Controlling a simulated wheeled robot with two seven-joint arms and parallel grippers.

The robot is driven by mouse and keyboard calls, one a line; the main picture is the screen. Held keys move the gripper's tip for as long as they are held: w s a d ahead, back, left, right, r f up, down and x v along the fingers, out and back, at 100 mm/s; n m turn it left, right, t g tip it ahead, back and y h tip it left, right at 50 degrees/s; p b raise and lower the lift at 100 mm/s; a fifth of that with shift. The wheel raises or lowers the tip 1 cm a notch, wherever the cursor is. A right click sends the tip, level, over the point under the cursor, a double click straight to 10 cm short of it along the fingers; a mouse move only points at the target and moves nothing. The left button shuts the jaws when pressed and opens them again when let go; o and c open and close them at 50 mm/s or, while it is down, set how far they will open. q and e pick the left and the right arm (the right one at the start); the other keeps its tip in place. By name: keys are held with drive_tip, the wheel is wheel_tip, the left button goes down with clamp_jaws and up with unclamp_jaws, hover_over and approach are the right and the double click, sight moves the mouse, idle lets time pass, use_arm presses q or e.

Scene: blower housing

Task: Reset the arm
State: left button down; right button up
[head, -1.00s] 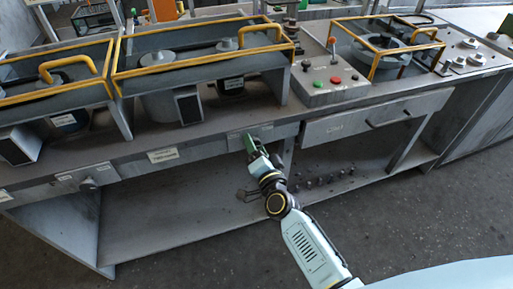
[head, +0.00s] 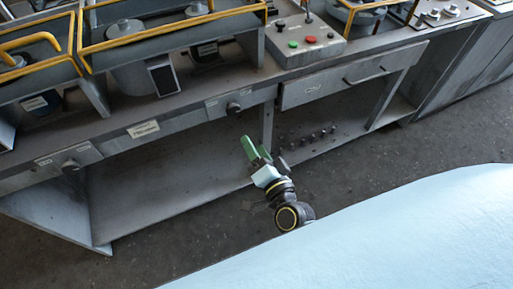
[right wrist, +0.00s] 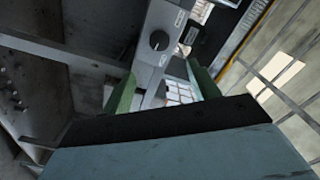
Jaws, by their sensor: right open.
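My right gripper (head: 262,151) has green fingers and is open and empty. It is held in front of the workbench, below and to the right of a dark round knob (head: 233,108) on the bench's front panel, and apart from it. In the right wrist view, the two green fingers (right wrist: 163,88) stand wide apart with nothing between them that they hold. The knob (right wrist: 159,40) shows beyond them on the grey panel. My left gripper is in neither view.
The grey workbench carries yellow-railed housings (head: 125,35) and a control box with red and green buttons (head: 305,42). Another knob (head: 70,166) is on the panel at left. A drawer (head: 335,83) is at right. Small dark parts (head: 310,138) lie on the lower shelf. The floor in front is clear.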

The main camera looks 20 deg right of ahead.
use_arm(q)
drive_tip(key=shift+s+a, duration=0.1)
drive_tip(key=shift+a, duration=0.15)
use_arm(e)
drive_tip(key=s+f+n+g+y, duration=0.1)
drive_tip(key=s+f+n+g, duration=0.4)
drive_tip(key=f, duration=0.8)
drive_tip(key=s+f+n+g+y, duration=0.1)
drive_tip(key=s+f+n+g, duration=0.35)
drive_tip(key=f, duration=0.85)
drive_tip(key=s+d+f+n+g+h, duration=0.1)
drive_tip(key=s+d+f+g, duration=0.1)
drive_tip(key=s+f, duration=0.3)
drive_tip(key=s+d+f+n+g+h, duration=0.1)
drive_tip(key=s+d+f+g, duration=0.2)
drive_tip(key=s, duration=1)
drive_tip(key=s+d+f+n+g, duration=0.2)
drive_tip(key=s+d+f, duration=0.4)
drive_tip(key=s+f, duration=0.1)
drive_tip(key=shift+s+h, duration=0.4)
drive_tip(key=shift+s, duration=0.5)
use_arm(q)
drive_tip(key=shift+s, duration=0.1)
use_arm(e)
drive_tip(key=shift+r+g, duration=0.1)
drive_tip(key=shift+g, duration=0.15)
